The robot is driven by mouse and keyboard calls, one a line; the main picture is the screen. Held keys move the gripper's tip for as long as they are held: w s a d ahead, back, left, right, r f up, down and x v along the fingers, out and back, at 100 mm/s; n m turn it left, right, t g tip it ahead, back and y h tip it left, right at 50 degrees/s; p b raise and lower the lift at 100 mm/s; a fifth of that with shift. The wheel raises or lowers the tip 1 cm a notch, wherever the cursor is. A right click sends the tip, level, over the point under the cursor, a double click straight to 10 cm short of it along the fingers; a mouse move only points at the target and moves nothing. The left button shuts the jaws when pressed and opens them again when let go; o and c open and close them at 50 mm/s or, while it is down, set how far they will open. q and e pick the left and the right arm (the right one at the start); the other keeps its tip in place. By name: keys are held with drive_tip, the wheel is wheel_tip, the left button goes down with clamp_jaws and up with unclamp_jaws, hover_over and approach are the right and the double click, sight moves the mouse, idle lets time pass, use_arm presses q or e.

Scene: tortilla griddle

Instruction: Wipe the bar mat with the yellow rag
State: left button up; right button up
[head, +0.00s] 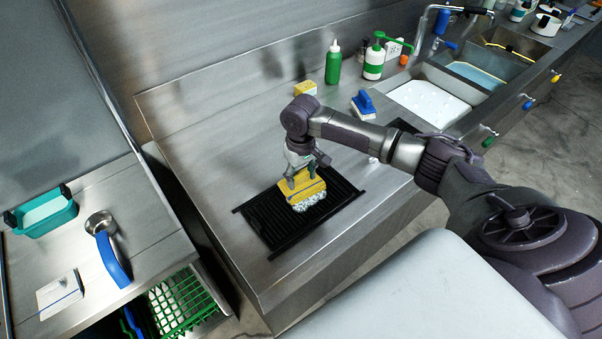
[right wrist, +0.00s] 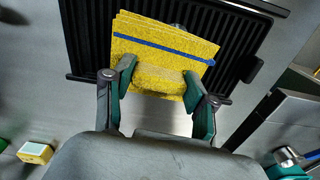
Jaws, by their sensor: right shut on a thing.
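The black ribbed bar mat (head: 262,222) lies on the steel counter, and it also shows in the right wrist view (right wrist: 85,42). The folded yellow rag (head: 297,190) is on or just above the middle of the mat; I cannot tell if it touches. In the right wrist view the rag (right wrist: 160,48) has a blue stripe. My right gripper (head: 301,178) is shut on the rag from above, with one finger on each side in the right wrist view (right wrist: 165,85). White foam or bubbles (head: 309,198) show at the rag's front edge. My left gripper is not in view.
A yellow sponge (head: 305,88), a green bottle (head: 333,64), a white and green pump bottle (head: 374,60) and a blue-handled brush (head: 364,104) stand behind the mat. Sinks (head: 430,104) lie to the right. A teal bin (head: 42,213) sits on the left table. Counter left of the mat is clear.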

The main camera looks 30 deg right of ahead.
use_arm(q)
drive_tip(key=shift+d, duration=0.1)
use_arm(e)
drive_tip(key=shift+s+r+p, duration=0.1)
drive_tip(key=shift+r+p, duration=0.1)
drive_tip(key=shift+p, duration=0.65)
wheel_tip(320, 180, down, 4)
drive_tip(key=shift+f+b, duration=0.2)
drive_tip(key=shift+b, duration=0.85)
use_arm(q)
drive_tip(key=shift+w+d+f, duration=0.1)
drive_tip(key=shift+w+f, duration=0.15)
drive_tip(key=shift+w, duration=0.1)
use_arm(e)
drive_tip(key=shift+f, duration=0.45)
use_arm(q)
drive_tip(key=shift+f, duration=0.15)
use_arm(e)
drive_tip(key=shift+f, duration=0.55)
drive_tip(key=o, duration=0.8)
drive_tip(key=shift+c, duration=0.2)
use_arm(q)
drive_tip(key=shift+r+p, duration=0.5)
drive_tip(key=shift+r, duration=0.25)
use_arm(e)
drive_tip(key=shift+r, duration=0.35)
